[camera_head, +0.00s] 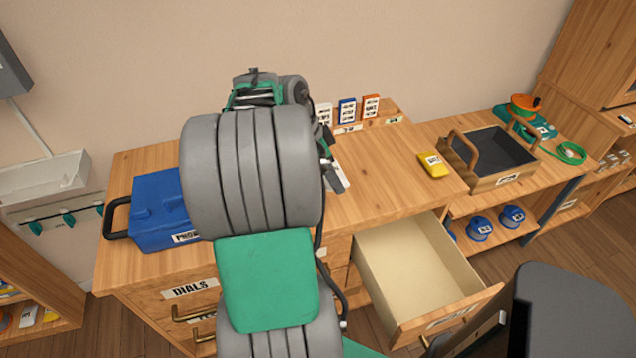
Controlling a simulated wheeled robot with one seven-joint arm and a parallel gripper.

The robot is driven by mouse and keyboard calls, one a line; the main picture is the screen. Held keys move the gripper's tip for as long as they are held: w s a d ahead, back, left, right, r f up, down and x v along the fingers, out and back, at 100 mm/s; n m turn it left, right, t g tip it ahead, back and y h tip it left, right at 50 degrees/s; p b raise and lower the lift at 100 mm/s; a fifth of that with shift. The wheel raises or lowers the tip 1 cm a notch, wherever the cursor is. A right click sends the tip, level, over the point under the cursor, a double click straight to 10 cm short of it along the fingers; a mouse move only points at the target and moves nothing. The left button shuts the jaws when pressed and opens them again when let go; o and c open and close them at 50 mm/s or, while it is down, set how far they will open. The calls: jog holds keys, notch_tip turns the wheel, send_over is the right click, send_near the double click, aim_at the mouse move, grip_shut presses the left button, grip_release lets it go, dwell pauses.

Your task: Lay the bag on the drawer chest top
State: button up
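The drawer chest (385,165) has a wide wooden top with a "DIALS" label on its front. A blue box-shaped case or bag (158,200) with a black handle and a partly hidden label rests on the left part of the top. A small yellow labelled packet (433,165) lies near the top's right edge. I cannot tell for sure which of these is the bag. My gripper (336,176) is over the middle of the top, mostly hidden behind my arm. Its fingers are too covered to show their opening or any held thing.
An open, empty drawer (415,270) juts from the chest front. Small labelled boxes (348,110) stand at the back.

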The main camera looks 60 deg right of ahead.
jog(key=w+f, duration=0.1)
jog(key=d+f, duration=0.1)
jog(key=f, duration=0.1)
jog(key=w+d+f, duration=0.1)
jog(key=shift+w+d+f, duration=0.1)
jog(key=shift+w+f, duration=0.15)
jog(key=shift+w, duration=0.1)
jog(key=shift+w+f, duration=0.15)
jog(key=shift+f, duration=1.8)
jog(key=o, duration=1.2)
jog(key=shift+r, duration=0.1)
jog(key=shift+c, duration=0.2)
jog(key=shift+r, duration=0.15)
jog(key=shift+w+r, duration=0.1)
jog(key=shift+r, duration=0.2)
jog(key=p+v, duration=0.1)
jog(key=v, duration=1)
jog(key=shift+r, duration=0.2)
